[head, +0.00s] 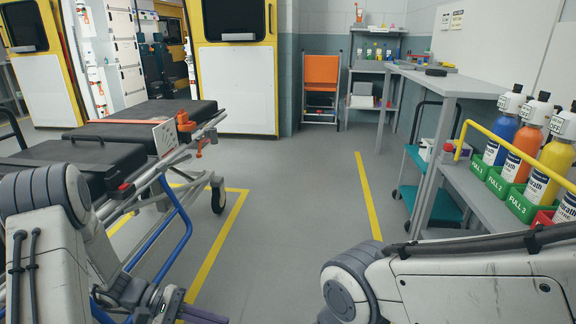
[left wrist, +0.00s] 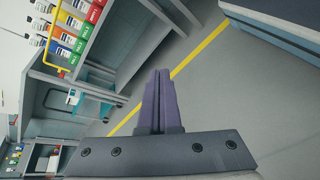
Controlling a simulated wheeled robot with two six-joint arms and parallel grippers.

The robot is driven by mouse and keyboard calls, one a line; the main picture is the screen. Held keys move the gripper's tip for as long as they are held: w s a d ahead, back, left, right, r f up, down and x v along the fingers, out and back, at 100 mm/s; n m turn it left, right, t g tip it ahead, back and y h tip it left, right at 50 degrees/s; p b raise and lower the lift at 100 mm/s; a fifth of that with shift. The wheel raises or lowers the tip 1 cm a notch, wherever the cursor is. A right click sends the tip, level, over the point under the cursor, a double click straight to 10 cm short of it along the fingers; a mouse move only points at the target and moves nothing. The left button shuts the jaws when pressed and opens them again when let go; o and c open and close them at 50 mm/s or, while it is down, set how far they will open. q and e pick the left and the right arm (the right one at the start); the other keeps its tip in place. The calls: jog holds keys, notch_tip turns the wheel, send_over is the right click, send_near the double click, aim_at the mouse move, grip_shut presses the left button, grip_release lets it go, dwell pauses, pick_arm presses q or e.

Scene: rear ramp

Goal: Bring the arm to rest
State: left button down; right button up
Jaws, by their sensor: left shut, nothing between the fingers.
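My left arm comes in at the lower left of the head view, beside the stretcher. My left gripper (head: 200,314) shows at the bottom edge, only partly in frame. In the left wrist view its two purple fingers (left wrist: 162,102) are pressed together, with nothing between them. They are over open grey floor and touch nothing that I can see. My right arm crosses the lower right of the head view; its gripper is out of frame.
A stretcher (head: 118,127) stands close on the left. A grey shelf with a yellow rail (head: 495,135) and coloured bottles (head: 502,137) is on the right, by a workbench (head: 445,82). An orange folded chair (head: 321,72) is at the back. The middle floor is clear.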

pick_arm(q)
jog(key=s+d+r+m+y+p, duration=0.2)
jog(key=s+d+r+m+y, duration=0.45)
jog(key=s+m, duration=0.2)
jog(key=s+d+r+m+y+p, duration=0.1)
jog(key=s+d+r+m+y, duration=0.4)
jog(key=s+r+m+y, duration=0.3)
notch_tip(320, 180, up, 37)
jog(key=h+p, duration=0.1)
jog(key=p, duration=3.6)
jog(key=shift+s+n, duration=0.25)
jog(key=shift+n, duration=0.2)
jog(key=shift+h, duration=0.25)
